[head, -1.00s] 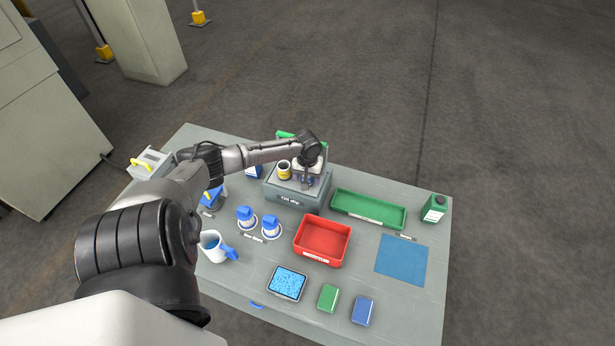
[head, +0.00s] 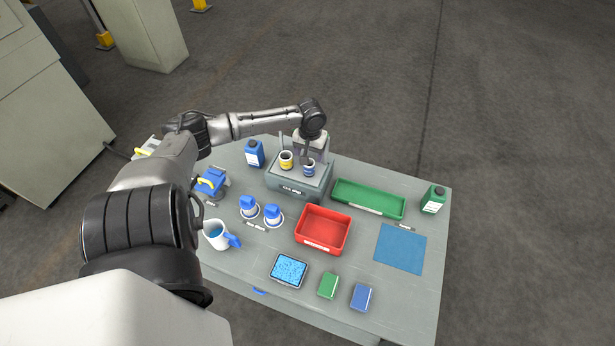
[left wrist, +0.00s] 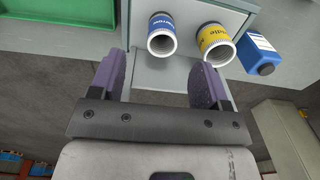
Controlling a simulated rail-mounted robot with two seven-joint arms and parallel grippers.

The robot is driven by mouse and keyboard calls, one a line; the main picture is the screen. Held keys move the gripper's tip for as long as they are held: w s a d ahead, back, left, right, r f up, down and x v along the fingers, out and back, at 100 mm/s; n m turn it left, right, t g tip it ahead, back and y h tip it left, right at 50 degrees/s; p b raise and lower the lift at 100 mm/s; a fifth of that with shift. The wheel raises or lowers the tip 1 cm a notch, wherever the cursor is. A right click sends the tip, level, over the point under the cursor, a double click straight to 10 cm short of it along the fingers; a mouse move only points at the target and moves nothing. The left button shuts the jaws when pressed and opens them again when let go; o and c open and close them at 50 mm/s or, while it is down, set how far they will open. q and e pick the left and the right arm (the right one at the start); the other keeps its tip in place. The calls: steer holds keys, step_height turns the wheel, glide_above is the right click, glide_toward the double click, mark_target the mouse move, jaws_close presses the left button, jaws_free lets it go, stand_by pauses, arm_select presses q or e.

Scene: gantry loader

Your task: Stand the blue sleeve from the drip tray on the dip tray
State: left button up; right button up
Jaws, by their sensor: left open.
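The blue sleeve (head: 308,168) stands upright on a grey box-like stand (head: 290,188), at its right side. The label on the stand's front is too small to read surely. A yellow sleeve (head: 286,160) stands to its left. My left gripper (head: 306,152) is just above and behind the blue sleeve in the head view. In the left wrist view its two purple-grey fingers (left wrist: 158,78) are spread apart with nothing between them. There the blue sleeve (left wrist: 162,36) shows its open end beyond the fingertips, apart from them, and the yellow sleeve (left wrist: 216,44) is beside it. My right gripper is not in view.
A blue bottle (head: 254,154) stands left of the stand, a long green tray (head: 368,209) to its right. A red bin (head: 323,249), a speckled light-blue tray (head: 289,271), two blue-topped items and a mug (head: 216,236) are nearer. A green bottle (head: 433,200) stands far right.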

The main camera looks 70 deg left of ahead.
arm_select(q)
steer(key=s+d+f+m, duration=0.3)
steer(key=d, duration=0.5)
steer(key=s+d+f+m, duration=0.2)
steer(key=s+d+f, duration=0.1)
steer(key=d, duration=0.5)
steer(key=s+d+f+m, duration=0.2)
steer(key=d+f+m, duration=0.15)
steer(key=d, duration=0.45)
steer(key=s+d+r+m+t, duration=0.2)
steer(key=d+r, duration=0.2)
steer(key=d, duration=0.3)
steer(key=s+d+r+m+t, duration=0.1)
steer(key=s+d+r+m, duration=0.1)
steer(key=d, duration=0.6)
step_height(320, 180, up, 2)
steer(key=shift+s+r+t, duration=0.2)
steer(key=shift+s+t, duration=0.2)
steer(key=shift+s, duration=0.35)
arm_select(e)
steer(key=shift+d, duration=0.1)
